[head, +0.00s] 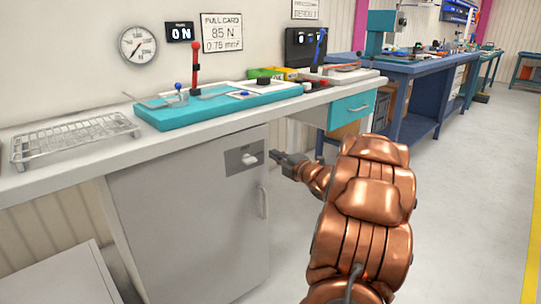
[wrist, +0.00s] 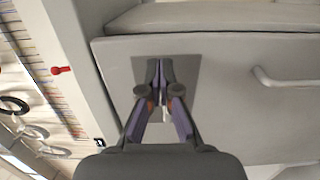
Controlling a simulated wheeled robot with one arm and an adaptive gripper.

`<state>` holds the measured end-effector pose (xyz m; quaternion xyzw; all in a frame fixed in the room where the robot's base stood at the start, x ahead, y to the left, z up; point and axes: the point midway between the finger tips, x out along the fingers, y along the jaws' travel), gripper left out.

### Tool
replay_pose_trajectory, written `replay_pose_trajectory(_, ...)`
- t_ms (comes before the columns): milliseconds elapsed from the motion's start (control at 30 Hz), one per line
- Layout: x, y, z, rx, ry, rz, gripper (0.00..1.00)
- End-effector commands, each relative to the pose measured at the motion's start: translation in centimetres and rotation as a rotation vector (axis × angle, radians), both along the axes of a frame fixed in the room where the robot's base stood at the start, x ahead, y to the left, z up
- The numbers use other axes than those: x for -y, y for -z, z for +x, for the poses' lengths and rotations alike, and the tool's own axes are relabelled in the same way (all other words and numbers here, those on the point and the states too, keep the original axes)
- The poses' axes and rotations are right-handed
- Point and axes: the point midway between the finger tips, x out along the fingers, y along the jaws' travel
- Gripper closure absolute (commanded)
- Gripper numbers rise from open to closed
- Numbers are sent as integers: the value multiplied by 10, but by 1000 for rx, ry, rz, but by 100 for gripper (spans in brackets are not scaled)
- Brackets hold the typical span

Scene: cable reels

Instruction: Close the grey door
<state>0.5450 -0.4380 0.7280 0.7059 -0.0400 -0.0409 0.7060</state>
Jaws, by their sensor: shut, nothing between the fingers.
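The grey door (head: 185,225) is the front of the cabinet under the white bench, and its panel also fills much of the wrist view (wrist: 230,115). It looks nearly in line with the cabinet front; I cannot tell if it is fully shut. A dark plate with a pale knob (head: 250,159) is at its upper right, above a bar handle (head: 262,202). The handle shows at the right in the wrist view (wrist: 285,80). My gripper (head: 278,157) is shut and empty, close beside the knob. In the wrist view its fingertips (wrist: 160,66) are over the plate; contact is unclear.
The bench top (head: 75,155) overhangs the door and holds a wire rack (head: 75,140) and a teal fixture (head: 215,106). A teal drawer (head: 352,108) is to the right. Open floor (head: 455,190) lies right of my arm.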

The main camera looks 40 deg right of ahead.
Motion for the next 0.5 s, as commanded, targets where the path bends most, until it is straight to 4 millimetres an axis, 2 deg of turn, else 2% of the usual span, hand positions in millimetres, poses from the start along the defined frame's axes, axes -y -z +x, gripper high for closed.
replay_pose_trajectory(200, 2, 0, 23, 4, -2, 0, 100)
replay_pose_trajectory(500, 4, -1, 32, 1, 0, -1, 100)
